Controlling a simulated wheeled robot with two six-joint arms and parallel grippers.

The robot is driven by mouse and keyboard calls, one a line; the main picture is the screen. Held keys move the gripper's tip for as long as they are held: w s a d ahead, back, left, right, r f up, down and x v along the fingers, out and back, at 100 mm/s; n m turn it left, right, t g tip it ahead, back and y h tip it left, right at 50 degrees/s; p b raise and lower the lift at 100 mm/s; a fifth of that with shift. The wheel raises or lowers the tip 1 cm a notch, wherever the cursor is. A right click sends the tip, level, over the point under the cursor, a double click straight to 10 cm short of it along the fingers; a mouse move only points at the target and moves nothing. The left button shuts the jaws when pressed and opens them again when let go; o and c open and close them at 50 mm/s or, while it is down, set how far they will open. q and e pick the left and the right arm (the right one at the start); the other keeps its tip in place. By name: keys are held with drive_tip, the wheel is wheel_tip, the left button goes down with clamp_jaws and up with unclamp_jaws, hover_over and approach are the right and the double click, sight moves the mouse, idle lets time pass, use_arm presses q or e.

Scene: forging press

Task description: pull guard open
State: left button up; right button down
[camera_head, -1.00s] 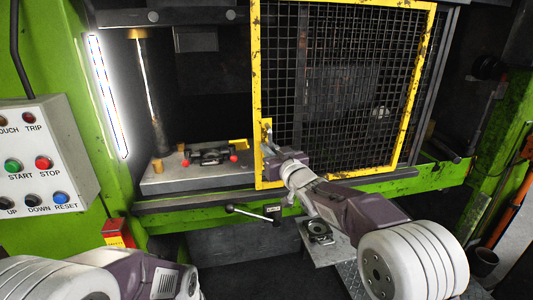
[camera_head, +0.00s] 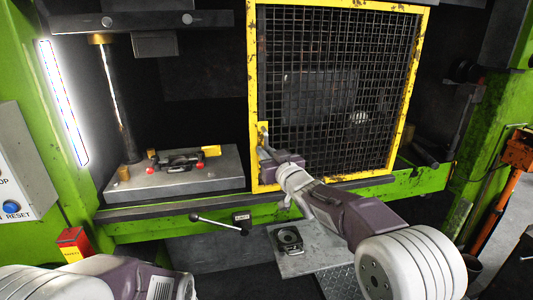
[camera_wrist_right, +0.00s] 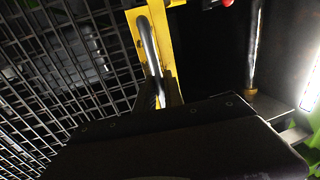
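The guard is a black mesh panel in a yellow frame (camera_head: 254,100), upright across the right part of the press opening. Its handle (camera_head: 262,136) is on the lower left upright of the frame. My right gripper (camera_head: 267,150) is at this handle. In the right wrist view the grey bar handle (camera_wrist_right: 150,45) runs down between the dark fingers of my right gripper (camera_wrist_right: 159,95), which appears shut on it. The gripper body hides the lower end of the handle. My left arm shows at the lower left, its gripper out of frame.
The left part of the opening is uncovered, with a grey plate (camera_head: 130,188) carrying a die (camera_head: 180,160) and a post (camera_head: 118,110). A lever (camera_head: 215,223) sticks out below the sill. A control box (camera_head: 20,165) is at left and an orange stand (camera_head: 500,190) at right.

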drive_tip(key=c, duration=1.6)
unclamp_jaws()
drive_tip(key=shift+r, duration=0.15)
drive_tip(key=shift+o, duration=0.7)
drive_tip(key=shift+s, duration=0.15)
drive_tip(key=shift+s+d+b, duration=0.1)
drive_tip(key=shift+s+b, duration=0.15)
drive_tip(key=shift+b, duration=0.05)
drive_tip(key=b+v, duration=0.2)
drive_tip(key=v, duration=0.6)
drive_tip(key=shift+s, duration=0.25)
drive_tip(key=shift+d, duration=0.2)
